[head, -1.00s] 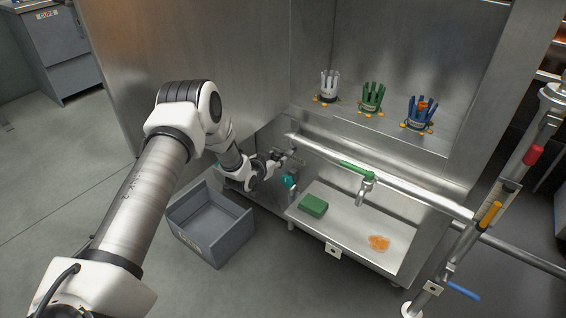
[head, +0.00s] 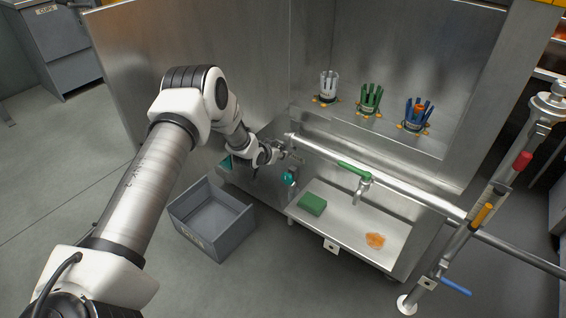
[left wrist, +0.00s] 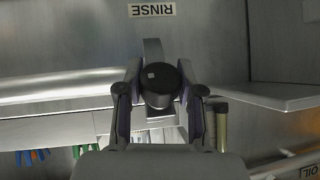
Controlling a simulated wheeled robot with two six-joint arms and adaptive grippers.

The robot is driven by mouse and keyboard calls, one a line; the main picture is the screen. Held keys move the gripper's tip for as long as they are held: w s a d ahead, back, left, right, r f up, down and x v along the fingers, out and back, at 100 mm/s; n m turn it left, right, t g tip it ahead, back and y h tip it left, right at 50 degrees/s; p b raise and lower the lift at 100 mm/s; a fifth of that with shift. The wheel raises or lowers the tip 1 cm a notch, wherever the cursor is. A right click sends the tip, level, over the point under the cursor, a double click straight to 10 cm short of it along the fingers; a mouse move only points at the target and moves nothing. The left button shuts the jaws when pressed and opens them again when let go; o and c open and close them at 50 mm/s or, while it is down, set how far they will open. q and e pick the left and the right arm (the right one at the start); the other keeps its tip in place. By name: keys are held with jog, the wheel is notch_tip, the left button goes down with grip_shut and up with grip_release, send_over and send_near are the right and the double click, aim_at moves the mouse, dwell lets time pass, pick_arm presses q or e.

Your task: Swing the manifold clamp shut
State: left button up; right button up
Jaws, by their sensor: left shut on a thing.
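The manifold pipe (head: 410,194) runs across the front of the steel machine, with a green handle piece (head: 354,170) and a metal spout (head: 363,188) near its middle. My left gripper (head: 284,148) is at the left end of this pipe. In the left wrist view my left gripper (left wrist: 160,92) is shut on a dark round knob (left wrist: 158,84), with a grey bar (left wrist: 153,50) behind it. I cannot tell from these views whether the knob belongs to the clamp, or how far the clamp is swung. My right gripper is not in view.
White, green and blue pronged cups (head: 370,98) stand on the shelf. A tray (head: 340,218) below holds a green block (head: 312,204) and orange pulp (head: 375,240). A grey bin (head: 211,218) is on the floor. A RINSE label (left wrist: 152,10) shows in the left wrist view.

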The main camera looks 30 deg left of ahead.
pick_arm(q)
jog(key=shift+w+r+g+p, duration=0.4)
jog(key=shift+r+g+p, duration=0.15)
jog(key=shift+r, duration=0.25)
jog(key=shift+w+r+g, duration=0.1)
jog(key=shift+w+g, duration=0.1)
jog(key=shift+g, duration=0.45)
